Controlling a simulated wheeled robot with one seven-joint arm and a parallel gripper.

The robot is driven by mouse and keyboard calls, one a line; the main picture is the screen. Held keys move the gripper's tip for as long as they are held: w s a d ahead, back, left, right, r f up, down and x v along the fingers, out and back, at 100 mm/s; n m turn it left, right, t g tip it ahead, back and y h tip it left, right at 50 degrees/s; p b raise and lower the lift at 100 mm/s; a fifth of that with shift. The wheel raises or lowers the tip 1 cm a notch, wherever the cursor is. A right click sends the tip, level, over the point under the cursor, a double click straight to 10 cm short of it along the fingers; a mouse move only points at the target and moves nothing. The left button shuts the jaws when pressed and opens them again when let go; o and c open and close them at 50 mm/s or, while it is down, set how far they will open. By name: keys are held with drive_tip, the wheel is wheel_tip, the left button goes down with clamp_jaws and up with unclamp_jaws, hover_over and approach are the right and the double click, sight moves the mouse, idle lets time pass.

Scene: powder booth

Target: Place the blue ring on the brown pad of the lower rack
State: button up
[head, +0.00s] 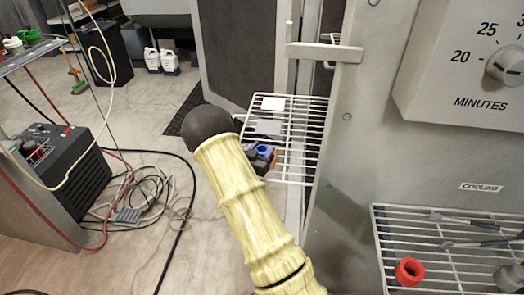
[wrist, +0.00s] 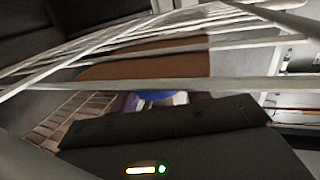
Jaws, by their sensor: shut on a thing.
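My gripper (head: 262,158) is at the near left edge of a white wire rack (head: 315,140), partly hidden by my arm in the head view. It is shut on the blue ring (head: 263,149), whose upper part shows there. In the wrist view the blue ring (wrist: 160,97) shows as a small strip just past the dark gripper body; the fingertips are hidden. The brown pad (wrist: 150,55) shows there behind white rack wires, beyond the ring. I cannot tell the gap between ring and pad.
A white pad (head: 272,103) and a grey pad (head: 267,127) show at the wire rack. A grey cabinet post stands close on its right. Another wire rack (head: 390,240) at lower right holds a red ring (head: 409,271) and metal tools. Cables lie on the floor at left.

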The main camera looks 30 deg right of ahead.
drive_tip(key=shift+f, duration=0.2)
drive_tip(key=o, duration=1.1)
drive_tip(key=shift+c, duration=0.2)
drive_tip(key=shift+r, duration=0.1)
drive_tip(key=shift+r, duration=0.15)
drive_tip(key=p+v, duration=0.2)
drive_tip(key=v, duration=1)
